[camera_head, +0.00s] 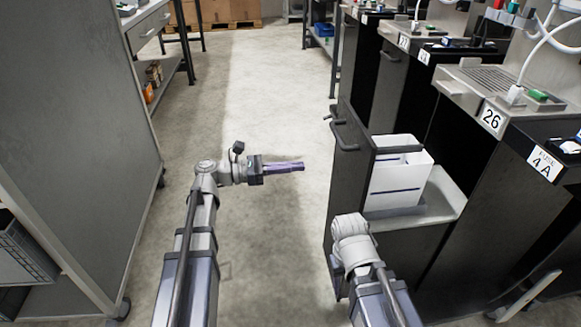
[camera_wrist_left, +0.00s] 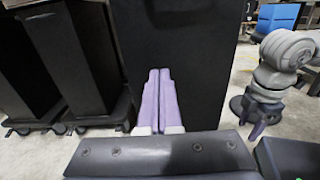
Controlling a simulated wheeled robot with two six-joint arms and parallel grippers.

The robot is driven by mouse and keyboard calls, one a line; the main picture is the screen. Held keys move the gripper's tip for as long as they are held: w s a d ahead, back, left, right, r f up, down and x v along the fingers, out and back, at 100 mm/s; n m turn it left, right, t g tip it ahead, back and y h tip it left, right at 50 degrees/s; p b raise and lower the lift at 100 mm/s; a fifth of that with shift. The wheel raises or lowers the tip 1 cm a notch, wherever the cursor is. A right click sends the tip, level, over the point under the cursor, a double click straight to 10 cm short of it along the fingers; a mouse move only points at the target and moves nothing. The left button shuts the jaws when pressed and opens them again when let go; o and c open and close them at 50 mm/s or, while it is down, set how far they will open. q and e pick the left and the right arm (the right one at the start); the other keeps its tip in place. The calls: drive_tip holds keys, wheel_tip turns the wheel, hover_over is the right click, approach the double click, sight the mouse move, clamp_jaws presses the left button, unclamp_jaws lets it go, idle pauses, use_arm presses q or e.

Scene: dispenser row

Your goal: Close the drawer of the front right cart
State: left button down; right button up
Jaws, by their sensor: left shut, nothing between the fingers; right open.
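The pulled-out drawer (camera_head: 448,203) of the front right cart stands out into the aisle, with a tall black front panel (camera_head: 345,190) and a dark handle (camera_head: 343,136). It holds a white bin (camera_head: 400,178). My left gripper (camera_head: 303,166) is shut and empty, pointing right at the panel with a gap between them. In the left wrist view its purple fingers (camera_wrist_left: 160,75) lie together before a black panel (camera_wrist_left: 205,50). My right arm's wrist is near the drawer's near side; its gripper (camera_wrist_left: 257,130) shows in the left wrist view, open, and is hidden in the head view.
More carts stand in a row on the right, one labelled 26 (camera_head: 491,117). A grey cabinet (camera_head: 75,120) fills the left side. A workbench (camera_head: 150,30) and pallets (camera_head: 215,12) are further back. The aisle floor (camera_head: 270,100) between is clear.

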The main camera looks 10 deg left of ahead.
sight(342, 163)
use_arm(q)
drive_tip(key=x, duration=1)
drive_tip(key=shift+f, duration=0.1)
